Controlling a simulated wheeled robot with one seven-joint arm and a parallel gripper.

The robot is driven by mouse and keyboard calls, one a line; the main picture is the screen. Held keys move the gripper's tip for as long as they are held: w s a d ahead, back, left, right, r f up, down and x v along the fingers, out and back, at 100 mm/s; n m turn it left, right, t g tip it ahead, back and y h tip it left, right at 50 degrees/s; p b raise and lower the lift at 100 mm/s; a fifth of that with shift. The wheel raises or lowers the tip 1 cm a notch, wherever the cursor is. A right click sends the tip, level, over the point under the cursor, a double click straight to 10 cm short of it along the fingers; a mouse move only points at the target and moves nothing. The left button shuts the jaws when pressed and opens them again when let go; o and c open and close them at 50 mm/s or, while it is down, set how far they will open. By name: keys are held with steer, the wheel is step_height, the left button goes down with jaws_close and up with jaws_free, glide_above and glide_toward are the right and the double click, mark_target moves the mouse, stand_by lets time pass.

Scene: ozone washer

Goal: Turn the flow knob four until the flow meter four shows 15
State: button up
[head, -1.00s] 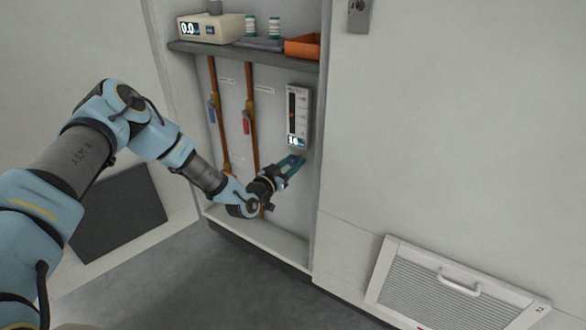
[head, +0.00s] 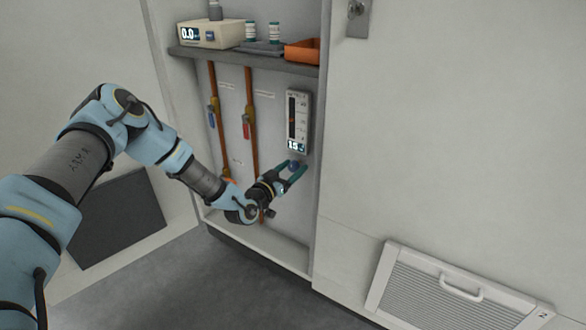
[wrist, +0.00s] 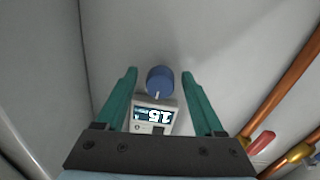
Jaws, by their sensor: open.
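The flow meter (head: 298,118) is a pale upright box on the cabinet's back panel in the head view. Its lit display reads 15, and it shows upside down in the wrist view (wrist: 153,117). The blue flow knob (wrist: 160,79) sits just below the meter, with a white mark on its face; it also shows in the head view (head: 294,165). My gripper (wrist: 160,78) is open, its two green fingers standing on either side of the knob with a gap on both sides. It also shows in the head view (head: 294,168).
Copper pipes with a blue-handled valve (head: 211,116) and a red-handled valve (head: 246,126) stand left of the meter. A shelf (head: 240,54) above holds a device reading 0.0, bottles and an orange tray (head: 302,50). The cabinet's side wall is close on the right.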

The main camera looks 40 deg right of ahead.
steer(key=v, duration=1)
steer(key=shift+a, duration=0.25)
